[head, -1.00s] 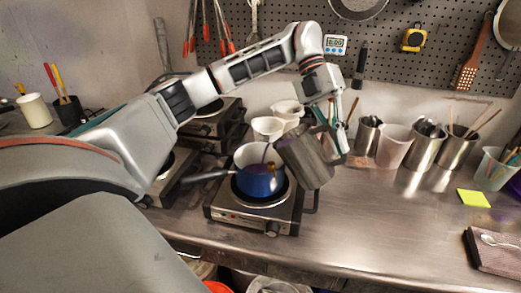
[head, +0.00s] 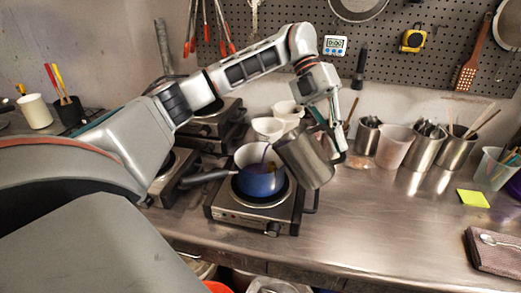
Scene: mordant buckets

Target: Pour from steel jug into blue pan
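The steel jug (head: 306,161) is tilted to the left in the air, its mouth over the right rim of the blue pan (head: 262,186). My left gripper (head: 334,153) is shut on the jug at its right side; the jug partly hides the grip. The blue pan stands on a hot plate, its dark handle pointing left. A thin purple streak shows at the pan's opening, with a small amber-brown patch near the jug's lip. The jug's inside and the pan's liquid level are hidden. My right gripper is not in view.
The hot plate (head: 243,221) stands near the counter's front edge. White bowls (head: 268,128) sit behind the pan. Steel and plastic containers with tools (head: 426,147) line the wall to the right. The steel counter (head: 390,220) is clear right of the hot plate.

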